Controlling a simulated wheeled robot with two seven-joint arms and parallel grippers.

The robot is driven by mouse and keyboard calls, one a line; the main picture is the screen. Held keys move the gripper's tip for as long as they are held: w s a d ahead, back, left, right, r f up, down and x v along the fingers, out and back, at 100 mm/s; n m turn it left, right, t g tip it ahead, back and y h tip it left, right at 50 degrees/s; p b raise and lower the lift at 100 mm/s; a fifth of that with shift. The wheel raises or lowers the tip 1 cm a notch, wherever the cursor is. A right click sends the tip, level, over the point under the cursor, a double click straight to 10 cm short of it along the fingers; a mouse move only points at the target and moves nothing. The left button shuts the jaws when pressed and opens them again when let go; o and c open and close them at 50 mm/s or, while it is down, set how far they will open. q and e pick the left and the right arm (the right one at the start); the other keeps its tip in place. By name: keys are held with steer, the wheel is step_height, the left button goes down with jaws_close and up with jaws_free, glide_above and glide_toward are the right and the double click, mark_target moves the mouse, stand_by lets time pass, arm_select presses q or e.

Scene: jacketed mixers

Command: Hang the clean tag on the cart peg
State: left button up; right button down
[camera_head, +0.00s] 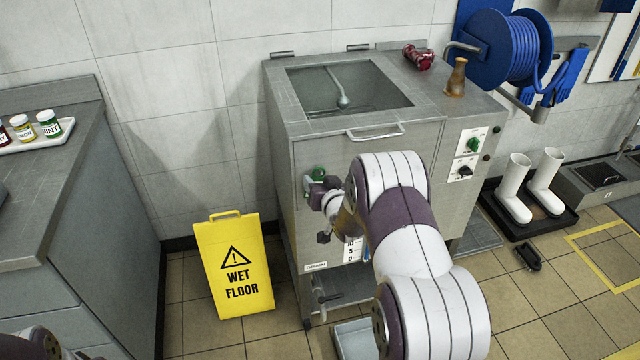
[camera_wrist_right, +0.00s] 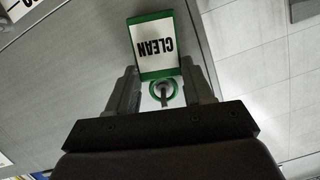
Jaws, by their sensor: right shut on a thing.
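In the wrist view the clean tag (camera_wrist_right: 155,47) is a white card with green edges, its word CLEAN upside down. A green ring (camera_wrist_right: 163,93) at its near end lies between the fingers of my right gripper (camera_wrist_right: 164,82), which is shut on the tag. A grey rod-like part shows inside the ring; I cannot tell whether it is a peg passing through. In the head view my right gripper (camera_head: 318,200) is at the front of the steel mixer (camera_head: 292,135), largely hidden by my wrist. I cannot make out the cart peg. My left gripper is out of view.
A yellow wet floor sign (camera_head: 235,265) stands left of the mixer. A steel counter (camera_head: 60,185) is at the left. White boots (camera_head: 513,190) stand on a black tray at the right.

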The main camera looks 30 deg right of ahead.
steer(key=shift+c, duration=1.8)
jaws_free()
